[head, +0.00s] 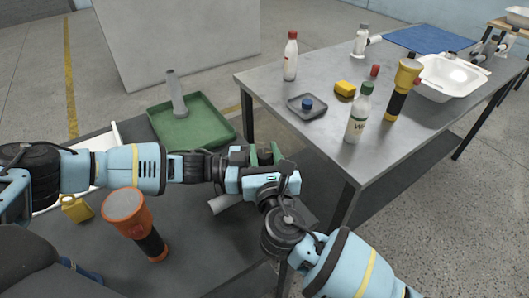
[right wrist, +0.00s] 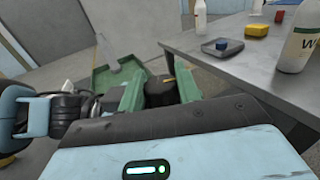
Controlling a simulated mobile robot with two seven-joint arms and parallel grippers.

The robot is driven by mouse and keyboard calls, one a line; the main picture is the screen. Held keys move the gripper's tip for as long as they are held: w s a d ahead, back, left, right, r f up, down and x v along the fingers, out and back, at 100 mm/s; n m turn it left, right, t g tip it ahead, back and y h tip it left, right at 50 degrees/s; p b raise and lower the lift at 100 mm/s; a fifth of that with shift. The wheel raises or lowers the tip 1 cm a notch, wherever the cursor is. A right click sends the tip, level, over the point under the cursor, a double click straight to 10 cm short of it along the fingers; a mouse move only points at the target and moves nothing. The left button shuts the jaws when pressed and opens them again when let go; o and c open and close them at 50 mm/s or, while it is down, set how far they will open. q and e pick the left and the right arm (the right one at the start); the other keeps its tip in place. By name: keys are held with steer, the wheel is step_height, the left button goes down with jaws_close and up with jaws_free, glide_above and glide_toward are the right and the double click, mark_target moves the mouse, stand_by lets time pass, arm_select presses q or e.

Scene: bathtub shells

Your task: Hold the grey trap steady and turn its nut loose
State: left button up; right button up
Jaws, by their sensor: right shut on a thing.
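My right gripper (head: 265,156) has its green fingers on either side of a dark piece, which looks like the trap's nut. The right wrist view shows this dark nut (right wrist: 160,93) between the fingers. A grey pipe (head: 224,202), apparently part of the grey trap, shows below the grippers; the rest is hidden behind them. My left gripper (head: 232,160) comes in from the left, right beside the right one. Its fingertips are mostly hidden, so I cannot tell whether it is open or holds the trap.
A green tray (head: 218,125) with an upright grey tube (head: 176,95) lies behind the grippers. An orange flashlight (head: 128,215) and a yellow block (head: 76,208) are at the front left. The metal table (head: 300,135) at right carries bottles, a yellow flashlight (head: 402,88) and a white basin (head: 455,75).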

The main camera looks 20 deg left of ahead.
steer(key=m+t+h, duration=0.1)
steer(key=m+h, duration=0.1)
steer(key=h, duration=0.1)
steer(key=m+t+h, duration=0.1)
steer(key=m+h, duration=0.1)
steer(key=h, duration=0.2)
steer(key=shift+m, duration=0.3)
steer(key=shift+d+m+h, duration=0.1)
steer(key=shift+m+h, duration=0.2)
steer(key=shift+h, duration=0.1)
steer(key=o, duration=0.7)
steer(key=shift+y, duration=0.3)
